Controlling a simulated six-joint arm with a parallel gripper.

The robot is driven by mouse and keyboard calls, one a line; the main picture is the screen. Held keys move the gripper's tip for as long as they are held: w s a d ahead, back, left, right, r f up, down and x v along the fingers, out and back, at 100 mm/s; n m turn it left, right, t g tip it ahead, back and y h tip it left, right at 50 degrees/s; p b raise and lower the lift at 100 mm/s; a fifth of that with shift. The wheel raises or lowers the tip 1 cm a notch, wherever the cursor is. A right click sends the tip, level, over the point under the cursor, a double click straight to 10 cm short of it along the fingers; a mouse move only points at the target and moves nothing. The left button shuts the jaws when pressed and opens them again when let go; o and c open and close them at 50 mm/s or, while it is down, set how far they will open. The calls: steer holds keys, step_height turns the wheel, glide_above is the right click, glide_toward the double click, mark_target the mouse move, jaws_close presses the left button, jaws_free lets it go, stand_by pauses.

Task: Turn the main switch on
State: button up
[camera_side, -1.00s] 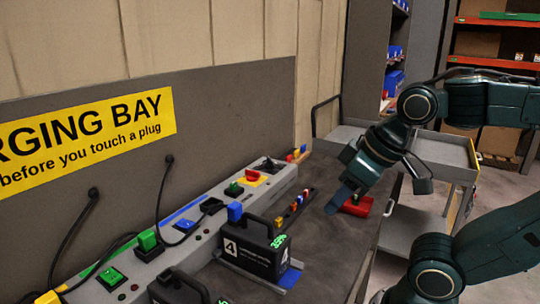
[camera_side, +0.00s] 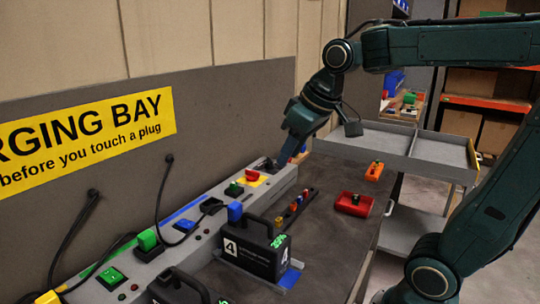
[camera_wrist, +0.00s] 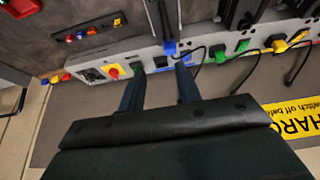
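A red rotary knob on a yellow plate, which looks like the main switch (camera_side: 252,176), sits near the far end of the long grey power strip (camera_side: 213,225). It also shows in the wrist view (camera_wrist: 112,71), left of my fingers. Beside it is a green rocker switch (camera_side: 234,188), partly behind my left fingertip in the wrist view. My gripper (camera_side: 284,162) is above the strip's far end, past the red knob, pointing down. In the wrist view my gripper (camera_wrist: 159,70) has its two fingers apart with nothing held between them. I see no contact with the knob.
A black battery case marked 4 (camera_side: 252,248) stands in front of the strip. A rail of small coloured pieces (camera_side: 295,208) lies beside it. A red tray (camera_side: 354,205) and an orange block (camera_side: 374,170) are on the right. Cables (camera_side: 163,195) hang at the back wall.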

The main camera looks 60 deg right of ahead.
steer(key=w+d, duration=0.5)
steer(key=w, duration=0.3)
glide_above(254, 171)
steer(key=s, duration=0.5)
step_height(254, 171, down, 8)
steer(key=shift+f+g, duration=0.25)
steer(key=shift+g, duration=0.05)
steer(key=shift+f, duration=0.15)
steer(key=x, duration=1.3)
steer(key=shift+f, duration=0.25)
jaws_close()
